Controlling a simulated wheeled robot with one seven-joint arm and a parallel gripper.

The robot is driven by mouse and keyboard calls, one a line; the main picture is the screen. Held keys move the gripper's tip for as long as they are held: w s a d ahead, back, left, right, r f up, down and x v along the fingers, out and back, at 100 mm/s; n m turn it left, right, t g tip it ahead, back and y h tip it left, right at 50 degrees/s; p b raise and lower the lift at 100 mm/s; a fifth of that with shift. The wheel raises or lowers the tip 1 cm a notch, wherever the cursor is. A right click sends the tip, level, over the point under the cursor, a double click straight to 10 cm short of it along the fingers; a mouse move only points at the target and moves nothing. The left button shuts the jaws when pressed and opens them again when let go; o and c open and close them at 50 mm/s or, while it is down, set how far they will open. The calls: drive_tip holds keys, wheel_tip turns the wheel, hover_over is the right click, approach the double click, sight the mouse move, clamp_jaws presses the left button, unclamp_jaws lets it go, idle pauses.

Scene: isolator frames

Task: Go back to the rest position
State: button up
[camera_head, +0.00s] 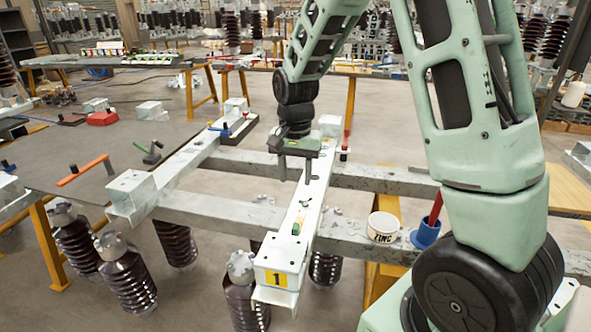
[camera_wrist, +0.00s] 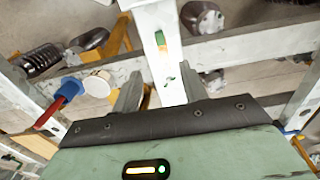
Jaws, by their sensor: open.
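My gripper (camera_head: 296,174) hangs fingers down above the white metal beam marked with a yellow "1" plate (camera_head: 277,279). In the wrist view its two fingers (camera_wrist: 160,88) stand apart with nothing between them. A small green and orange piece (camera_head: 297,226) lies on the beam, nearer the numbered end than my gripper. It also shows in the wrist view (camera_wrist: 161,43), beyond the fingertips. My arm bends over from the right of the head view.
A white ZINC tub (camera_head: 383,226) and a blue cup (camera_head: 427,233) with a red handle stand on the grey crossbar, right of the beam. A dark table (camera_head: 95,160) at left bears an orange-handled tool (camera_head: 83,170).

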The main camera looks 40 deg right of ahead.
drive_tip(key=shift+r, duration=0.45)
drive_tip(key=shift+a, duration=0.1)
drive_tip(key=s+a+r+n, duration=0.2)
drive_tip(key=s+a+n, duration=0.35)
drive_tip(key=a, duration=0.35)
drive_tip(key=s+a+r+n, duration=0.2)
drive_tip(key=s+a+n, duration=0.35)
drive_tip(key=a, duration=0.45)
drive_tip(key=s+a+n, duration=0.2)
drive_tip(key=s+n, duration=0.1)
drive_tip(key=s, duration=0.3)
drive_tip(key=s+a+n+p, duration=0.1)
drive_tip(key=s+a+n, duration=0.2)
drive_tip(key=s, duration=0.4)
drive_tip(key=shift+s+n+y, duration=0.15)
drive_tip(key=shift+n+y, duration=0.15)
drive_tip(key=shift+n, duration=0.3)
